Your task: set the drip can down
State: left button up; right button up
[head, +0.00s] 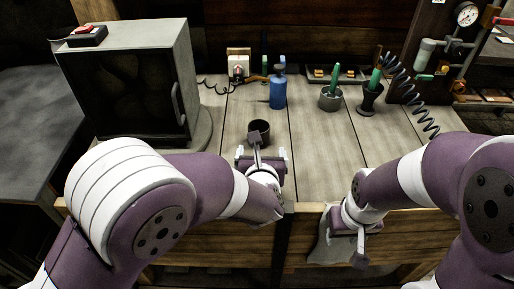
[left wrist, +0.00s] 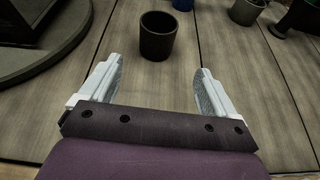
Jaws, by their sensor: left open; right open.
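The drip can looks to be the small dark open-topped can (head: 260,128) standing upright on the wooden bench (head: 305,170). It also shows in the left wrist view (left wrist: 158,38), just beyond my open fingers and not touching them. My left gripper (head: 260,158) is open and empty on the near side of the can; its fingers are spread wide in the left wrist view (left wrist: 158,85). My right gripper (head: 345,240) is open near the bench's front edge, partly hidden by its own wrist.
A dark-fronted cabinet (head: 125,85) on a round base stands at the left. A blue bottle (head: 278,92), a grey pot (head: 331,98) and a dark holder (head: 370,98) with green-handled tools stand behind. A coiled hose (head: 408,90) hangs at the right. The bench's middle right is clear.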

pick_arm(q)
jog(key=shift+n, duration=0.3)
jog(key=p+x, duration=0.1)
jog(key=x, duration=0.7)
jog(key=p+x, duration=0.1)
jog(key=x, duration=0.2)
jog(key=shift+w+a+p, duration=0.3)
jog(key=shift+w+a, duration=0.05)
jog(key=shift+w, duration=0.1)
jog(key=shift+w+f, duration=0.2)
jog(key=shift+w, duration=0.2)
jog(key=shift+s+r, duration=0.1)
jog(key=shift+s, duration=0.05)
jog(key=c, duration=1.2)
